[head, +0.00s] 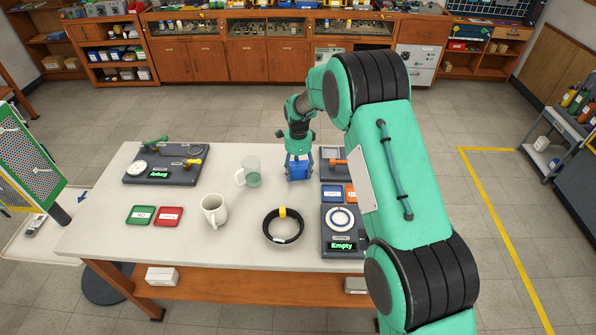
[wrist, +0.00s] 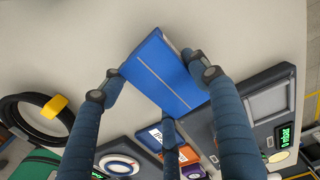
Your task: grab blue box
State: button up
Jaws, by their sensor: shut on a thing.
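The blue box (head: 299,170) is at the far middle of the white table in the head view, under my gripper (head: 298,162). In the wrist view the blue box (wrist: 163,72) lies between the fingers of my gripper (wrist: 155,82), its long blue face with a thin tan line turned to the camera. The fingers are shut on it, two at its sides and one at its near edge. I cannot tell whether the box touches the table or is just above it.
A dark device reading "Empty" (head: 343,244), and blue (head: 332,194) and orange tags are close by. Green (head: 141,215) and red (head: 169,216) tags lie left.

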aim_at(298, 168)
notch_tip(298, 168, up, 10)
jog(key=shift+p, duration=0.75)
jog(key=shift+s, duration=0.1)
dwell(0.4)
